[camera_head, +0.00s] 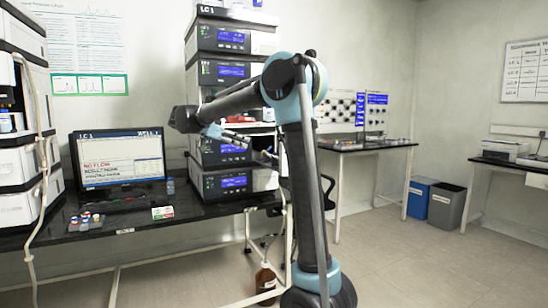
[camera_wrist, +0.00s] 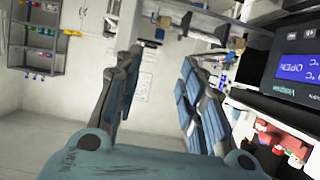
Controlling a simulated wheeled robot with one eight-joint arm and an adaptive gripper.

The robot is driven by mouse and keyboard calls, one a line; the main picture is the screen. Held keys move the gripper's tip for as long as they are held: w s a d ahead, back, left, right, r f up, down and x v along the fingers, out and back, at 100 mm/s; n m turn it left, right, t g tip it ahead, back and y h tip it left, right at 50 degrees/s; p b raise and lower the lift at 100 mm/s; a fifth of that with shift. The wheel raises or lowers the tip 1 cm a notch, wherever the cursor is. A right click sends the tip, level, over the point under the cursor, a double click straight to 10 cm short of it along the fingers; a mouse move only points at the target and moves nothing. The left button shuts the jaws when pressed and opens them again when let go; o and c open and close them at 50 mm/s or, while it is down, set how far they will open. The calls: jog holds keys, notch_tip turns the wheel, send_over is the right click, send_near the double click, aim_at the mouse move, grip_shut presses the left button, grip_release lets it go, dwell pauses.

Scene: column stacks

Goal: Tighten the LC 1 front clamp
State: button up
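The LC 1 stack (camera_head: 222,70) is a tall column of grey modules with blue screens, labelled "LC 1" at its top. My arm crosses in front of its middle, hiding part of it. In the wrist view my gripper (camera_wrist: 158,88) has its two fingers wide apart with nothing between them. I cannot make out the front clamp in either view.
A monitor (camera_head: 120,158) showing "NO FLOW" stands on the black bench (camera_head: 150,212), with small vials (camera_head: 90,218) before it. Another stack (camera_head: 18,130) is at far left. A brown bottle (camera_head: 265,280) stands below the bench. Open floor lies at right, before two bins (camera_head: 445,205).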

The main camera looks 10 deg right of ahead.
jog(key=x, duration=1.7)
jog(key=shift+d, duration=0.15)
grip_shut()
